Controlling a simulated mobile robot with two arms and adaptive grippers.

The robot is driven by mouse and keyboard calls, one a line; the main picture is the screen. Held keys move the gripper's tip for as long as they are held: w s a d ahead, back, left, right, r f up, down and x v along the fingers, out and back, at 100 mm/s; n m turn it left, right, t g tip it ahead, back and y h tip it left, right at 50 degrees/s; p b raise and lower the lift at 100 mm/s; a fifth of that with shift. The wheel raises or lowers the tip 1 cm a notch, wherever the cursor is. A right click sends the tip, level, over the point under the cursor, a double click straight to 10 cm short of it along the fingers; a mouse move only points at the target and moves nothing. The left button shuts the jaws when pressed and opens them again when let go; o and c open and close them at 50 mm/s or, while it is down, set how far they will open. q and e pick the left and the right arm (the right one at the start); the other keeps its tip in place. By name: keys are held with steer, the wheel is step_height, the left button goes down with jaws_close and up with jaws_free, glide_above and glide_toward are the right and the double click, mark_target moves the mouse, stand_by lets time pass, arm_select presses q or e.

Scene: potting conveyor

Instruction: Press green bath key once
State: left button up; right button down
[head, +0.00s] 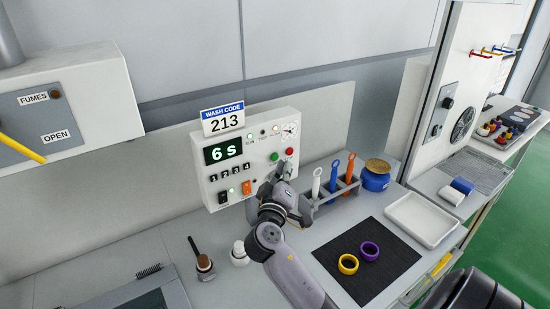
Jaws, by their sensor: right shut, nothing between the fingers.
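A white control box (205,165) stands against the back wall, with a lit display (222,150) reading "6 s". On its front are a round green key (274,157) and, to its right, a round red key (289,151). My right gripper (285,168) is shut and empty, in front of the right part of the box. Its fingertips appear just below the green and red keys; I cannot tell whether they touch the panel. The green key is visible and uncovered. My left gripper is not in view.
A sign (223,118) reading "WASH CODE 213" tops the box. An orange switch (246,188) sits low on it. A rack (338,190) of coloured tools, a blue jar (376,180), a white tray (421,219) and a dark mat (375,285) with two rings are to the right.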

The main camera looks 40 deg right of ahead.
steer(key=s, duration=0.4)
steer(key=shift+s+a, duration=0.2)
steer(key=shift+s, duration=0.05)
stand_by(1.0)
